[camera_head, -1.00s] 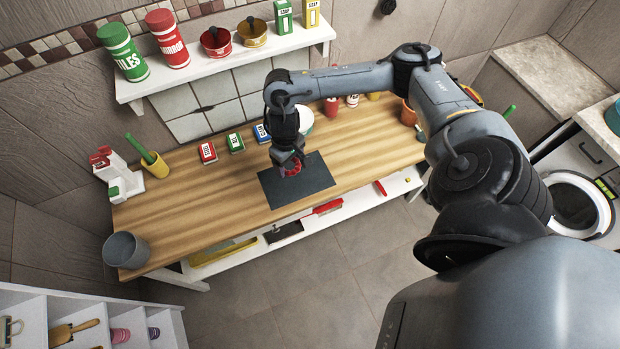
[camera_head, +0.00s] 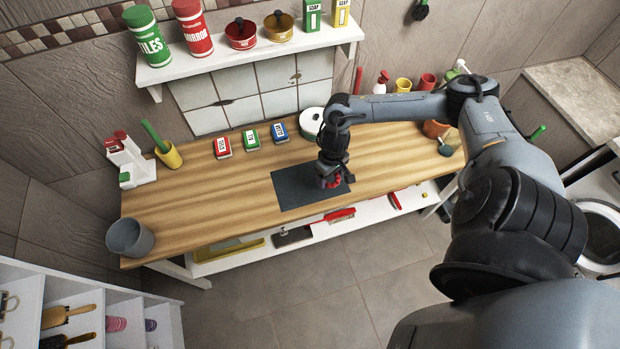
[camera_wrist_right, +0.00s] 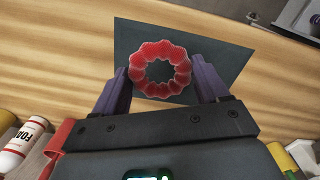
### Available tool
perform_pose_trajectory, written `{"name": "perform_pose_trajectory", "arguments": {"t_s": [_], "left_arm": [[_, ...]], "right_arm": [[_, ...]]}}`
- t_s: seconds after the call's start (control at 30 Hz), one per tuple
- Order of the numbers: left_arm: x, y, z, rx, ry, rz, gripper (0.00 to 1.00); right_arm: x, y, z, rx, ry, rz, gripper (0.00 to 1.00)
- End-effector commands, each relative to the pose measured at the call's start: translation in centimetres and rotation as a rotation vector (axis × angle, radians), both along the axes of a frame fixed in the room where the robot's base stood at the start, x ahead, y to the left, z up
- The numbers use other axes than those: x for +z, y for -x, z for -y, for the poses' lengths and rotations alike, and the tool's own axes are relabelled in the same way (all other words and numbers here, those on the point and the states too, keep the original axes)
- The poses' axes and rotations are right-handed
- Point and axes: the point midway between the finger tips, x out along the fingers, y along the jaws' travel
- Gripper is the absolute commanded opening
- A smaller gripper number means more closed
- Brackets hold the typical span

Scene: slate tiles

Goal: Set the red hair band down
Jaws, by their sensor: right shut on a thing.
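The red hair band (camera_head: 331,183) is a scalloped ring in my right gripper (camera_head: 331,178). In the right wrist view the band (camera_wrist_right: 143,56) sits between the two fingers of the gripper (camera_wrist_right: 166,84), which are shut on it. The dark rectangular mat (camera_head: 290,188) lies on the wooden table (camera_head: 190,200). The band is over the right part of the mat; I cannot tell whether it touches it. The mat also shows behind the band in the right wrist view (camera_wrist_right: 215,62). My left gripper is not in view.
Red, green and blue boxes (camera_head: 251,140) stand behind the mat, with a white-lidded pot (camera_head: 312,122) to their right. A grey bucket (camera_head: 130,238) and a yellow cup (camera_head: 170,156) stand at the left. The tabletop left of the mat is clear.

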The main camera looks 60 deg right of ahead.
Motion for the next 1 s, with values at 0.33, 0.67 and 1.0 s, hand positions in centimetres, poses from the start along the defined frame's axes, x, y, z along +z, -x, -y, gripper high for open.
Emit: {"name": "perform_pose_trajectory", "arguments": {"t_s": [0.33,0.67,1.0], "left_arm": [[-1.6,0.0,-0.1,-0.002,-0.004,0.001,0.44],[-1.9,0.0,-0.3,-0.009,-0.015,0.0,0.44],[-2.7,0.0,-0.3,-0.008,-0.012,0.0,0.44]], "right_arm": [[-4.0,-6.4,0.4,-0.001,-0.003,0.0,0.46],[-5.0,-7.8,0.6,0.002,-0.001,-0.003,0.46],[-8.6,-7.7,0.6,0.001,-0.001,-0.003,0.46]]}}
